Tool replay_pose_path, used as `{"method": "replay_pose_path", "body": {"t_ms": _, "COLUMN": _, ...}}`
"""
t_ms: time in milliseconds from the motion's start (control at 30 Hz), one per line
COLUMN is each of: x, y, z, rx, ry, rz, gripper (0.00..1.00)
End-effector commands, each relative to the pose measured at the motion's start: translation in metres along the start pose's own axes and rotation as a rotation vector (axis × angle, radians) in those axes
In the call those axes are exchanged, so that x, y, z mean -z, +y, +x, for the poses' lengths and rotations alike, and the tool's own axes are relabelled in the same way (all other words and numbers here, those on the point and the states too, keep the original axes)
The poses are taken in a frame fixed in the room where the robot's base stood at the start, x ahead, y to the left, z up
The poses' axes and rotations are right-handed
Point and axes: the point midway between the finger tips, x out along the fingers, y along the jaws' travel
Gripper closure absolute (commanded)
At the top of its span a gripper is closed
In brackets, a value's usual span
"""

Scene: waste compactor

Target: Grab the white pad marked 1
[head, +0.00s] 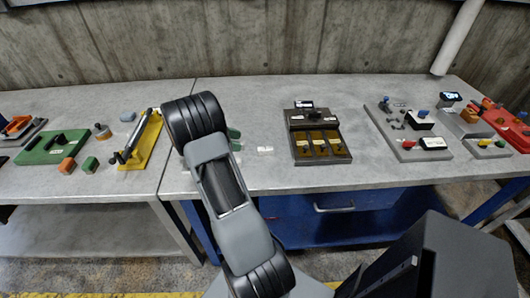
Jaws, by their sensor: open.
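I cannot make out a "1" on anything at this size. A small flat white piece (265,149) lies alone on the grey table, left of the brown unit. On the grey board at the right are a white block with a black top (420,119) and a red-and-white block (432,143). I cannot tell which, if any, is the pad. My arm rises through the middle of the head view and reaches over the table left of the small white piece.
The brown unit (319,135) stands right of centre. The grey board (404,148) and a red fixture (507,128) are further right. A yellow fixture (144,143) and a green one (45,149) are left. My arm hides some table. Bare tabletop (370,172) lies in front of the brown unit.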

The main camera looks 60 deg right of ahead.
Motion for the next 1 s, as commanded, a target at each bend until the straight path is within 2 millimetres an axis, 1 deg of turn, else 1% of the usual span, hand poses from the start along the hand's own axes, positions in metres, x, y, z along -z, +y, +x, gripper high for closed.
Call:
{"method": "replay_pose_path", "body": {"t_ms": 33, "x": -0.001, "y": -0.001, "z": 0.011, "rx": 0.005, "ry": -0.003, "rz": -0.002, "gripper": 0.45}}
{"method": "replay_pose_path", "body": {"t_ms": 100, "x": -0.001, "y": -0.001, "z": 0.024, "rx": 0.005, "ry": -0.002, "rz": -0.001, "gripper": 0.45}}
{"method": "replay_pose_path", "body": {"t_ms": 300, "x": -0.001, "y": -0.001, "z": 0.053, "rx": 0.002, "ry": -0.001, "rz": 0.000, "gripper": 0.45}}
{"method": "replay_pose_path", "body": {"t_ms": 400, "x": 0.000, "y": -0.001, "z": 0.062, "rx": 0.002, "ry": 0.000, "rz": 0.000, "gripper": 0.45}}
{"method": "replay_pose_path", "body": {"t_ms": 667, "x": -0.001, "y": -0.002, "z": 0.071, "rx": 0.002, "ry": 0.000, "rz": 0.000, "gripper": 0.45}}
{"method": "replay_pose_path", "body": {"t_ms": 767, "x": -0.001, "y": -0.004, "z": 0.080, "rx": 0.003, "ry": 0.000, "rz": 0.000, "gripper": 0.45}}
{"method": "replay_pose_path", "body": {"t_ms": 1000, "x": -0.001, "y": -0.006, "z": 0.113, "rx": 0.004, "ry": 0.000, "rz": 0.001, "gripper": 0.45}}
